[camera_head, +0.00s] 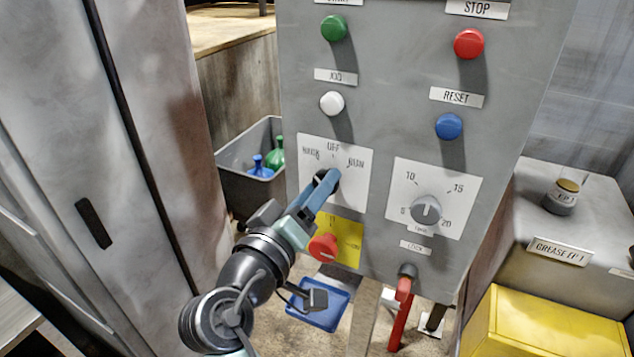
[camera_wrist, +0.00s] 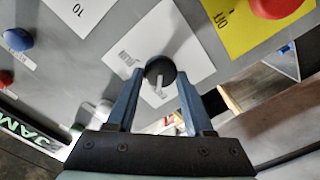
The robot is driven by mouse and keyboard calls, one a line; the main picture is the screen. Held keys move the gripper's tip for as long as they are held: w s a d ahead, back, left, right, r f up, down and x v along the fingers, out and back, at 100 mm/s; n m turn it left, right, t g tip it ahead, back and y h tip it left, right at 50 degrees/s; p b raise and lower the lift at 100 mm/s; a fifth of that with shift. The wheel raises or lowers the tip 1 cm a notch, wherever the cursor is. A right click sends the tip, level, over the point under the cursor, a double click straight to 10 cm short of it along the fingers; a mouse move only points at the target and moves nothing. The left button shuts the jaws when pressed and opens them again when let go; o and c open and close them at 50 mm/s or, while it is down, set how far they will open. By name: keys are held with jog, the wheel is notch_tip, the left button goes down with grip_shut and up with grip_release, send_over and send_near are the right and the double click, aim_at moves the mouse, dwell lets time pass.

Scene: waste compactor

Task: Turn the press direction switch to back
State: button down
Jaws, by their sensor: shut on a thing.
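The black switch knob (camera_wrist: 160,68) sits on a white label plate (camera_head: 318,150) on the grey control panel (camera_head: 385,60).
A red knob (camera_head: 323,246) on a yellow plate (camera_head: 349,240) sits just below my fingers. A grey dial (camera_head: 426,210) is to the right. A red padlock-like handle (camera_head: 401,300) hangs lower. Green, white, red and blue buttons are above. A grey bin (camera_head: 240,188) stands behind.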

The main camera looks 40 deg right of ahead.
jog(key=shift+n, duration=0.5)
jog(key=shift+c, duration=1.5)
grip_release()
jog(key=b+v, duration=0.3)
jog(key=v, duration=1)
jog(key=shift+w, duration=0.1)
